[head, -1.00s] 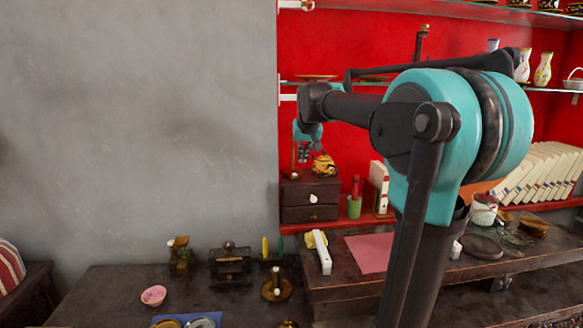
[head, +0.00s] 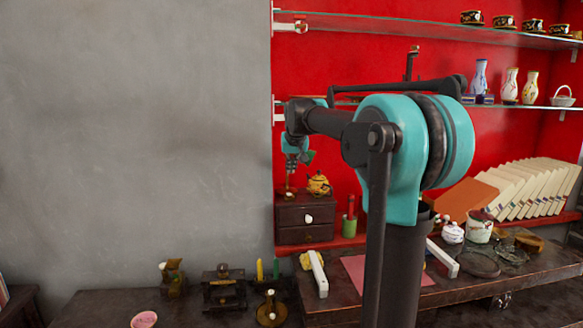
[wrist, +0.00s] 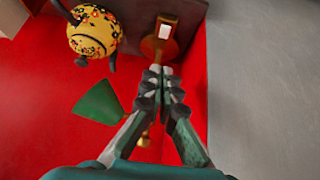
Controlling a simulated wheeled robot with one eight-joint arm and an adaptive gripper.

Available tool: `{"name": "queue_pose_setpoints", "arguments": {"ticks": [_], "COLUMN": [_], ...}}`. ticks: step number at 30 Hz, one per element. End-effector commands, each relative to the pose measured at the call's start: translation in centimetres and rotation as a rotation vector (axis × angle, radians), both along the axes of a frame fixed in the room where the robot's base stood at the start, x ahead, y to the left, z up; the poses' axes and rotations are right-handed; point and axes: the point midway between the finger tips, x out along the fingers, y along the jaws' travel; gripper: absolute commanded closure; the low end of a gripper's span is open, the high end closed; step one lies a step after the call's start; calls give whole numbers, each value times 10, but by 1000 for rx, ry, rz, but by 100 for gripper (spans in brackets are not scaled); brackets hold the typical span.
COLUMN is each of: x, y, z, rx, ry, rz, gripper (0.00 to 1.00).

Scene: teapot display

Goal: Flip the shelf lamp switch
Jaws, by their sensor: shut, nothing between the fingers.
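The shelf lamp has a round brass base with a white switch (wrist: 165,31) on it, at the top of the wrist view. Its green shade (wrist: 100,103) is left of my fingers, and part of its brass stem shows behind them. In the head view the lamp's green shade (head: 309,157) and thin stem show above a dark drawer chest (head: 305,217). My gripper (wrist: 162,70) is shut and empty. In the wrist picture its tips lie just below the switch; I cannot tell whether they touch the lamp. In the head view my gripper (head: 291,164) is above the chest's left part.
A yellow patterned teapot (wrist: 95,30) stands close to the lamp's left, also seen in the head view (head: 318,185). The grey wall (wrist: 255,80) is close on the right. A glass shelf (head: 345,103) runs behind my arm. A green cup (head: 349,226) stands right of the chest.

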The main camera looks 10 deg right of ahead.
Motion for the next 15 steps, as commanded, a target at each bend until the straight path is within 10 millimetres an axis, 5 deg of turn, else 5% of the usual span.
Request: {"name": "queue_pose_setpoints", "arguments": {"ticks": [9,15], "x": [37,31], "y": [0,0], "z": [-51,-78], "rx": [0,0], "ry": [0,0], "rz": [0,0], "gripper": [100,100]}}
